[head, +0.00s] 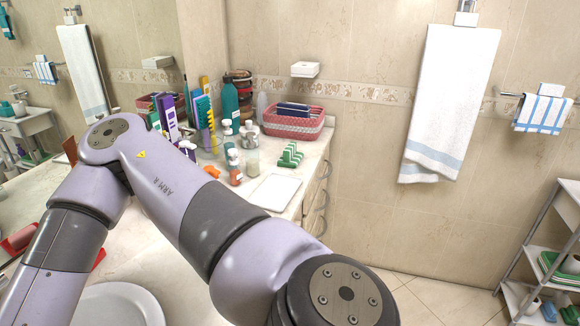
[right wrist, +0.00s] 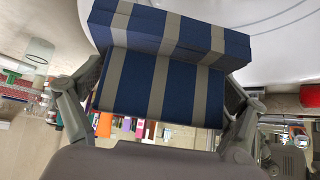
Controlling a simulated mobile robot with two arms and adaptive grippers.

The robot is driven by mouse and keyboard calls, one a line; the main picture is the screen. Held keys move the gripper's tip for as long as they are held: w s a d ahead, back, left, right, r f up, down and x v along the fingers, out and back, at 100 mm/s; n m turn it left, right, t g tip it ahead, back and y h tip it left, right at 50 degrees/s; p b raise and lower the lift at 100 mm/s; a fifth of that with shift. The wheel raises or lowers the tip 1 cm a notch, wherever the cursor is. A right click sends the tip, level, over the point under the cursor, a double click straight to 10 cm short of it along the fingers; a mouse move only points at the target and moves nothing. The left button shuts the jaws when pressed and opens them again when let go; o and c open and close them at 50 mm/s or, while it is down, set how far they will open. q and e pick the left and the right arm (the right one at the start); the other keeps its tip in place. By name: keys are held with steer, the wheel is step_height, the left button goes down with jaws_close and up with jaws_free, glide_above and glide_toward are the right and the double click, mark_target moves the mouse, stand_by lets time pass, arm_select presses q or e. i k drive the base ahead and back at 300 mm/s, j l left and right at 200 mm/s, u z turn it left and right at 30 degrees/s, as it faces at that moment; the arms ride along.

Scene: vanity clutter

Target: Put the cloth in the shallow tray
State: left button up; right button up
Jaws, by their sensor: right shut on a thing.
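The cloth (right wrist: 160,65) is a folded blue and grey striped block in the right wrist view. My right gripper (right wrist: 165,100) is shut on it, with one finger at each side. A flat white rectangular tray (head: 275,192) lies empty on the counter in the head view, beyond my right arm. In the head view, my right arm's links hide the right gripper and the cloth. My left gripper is not in view.
A white round basin (head: 118,304) is set in the counter at lower left. Behind the white tray stand a green rack (head: 290,155), several bottles, a pink basket (head: 295,124) and upright books. The counter's right edge runs close beside the tray.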

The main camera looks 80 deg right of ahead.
mark_target(277, 191)
steer(key=l+z, duration=0.4)
steer(key=k+l+z, duration=0.1)
steer(key=l+z, duration=0.2)
steer(key=z, duration=0.15)
steer(key=l, duration=0.8)
steer(key=i+l, duration=0.1)
steer(key=l, duration=0.7)
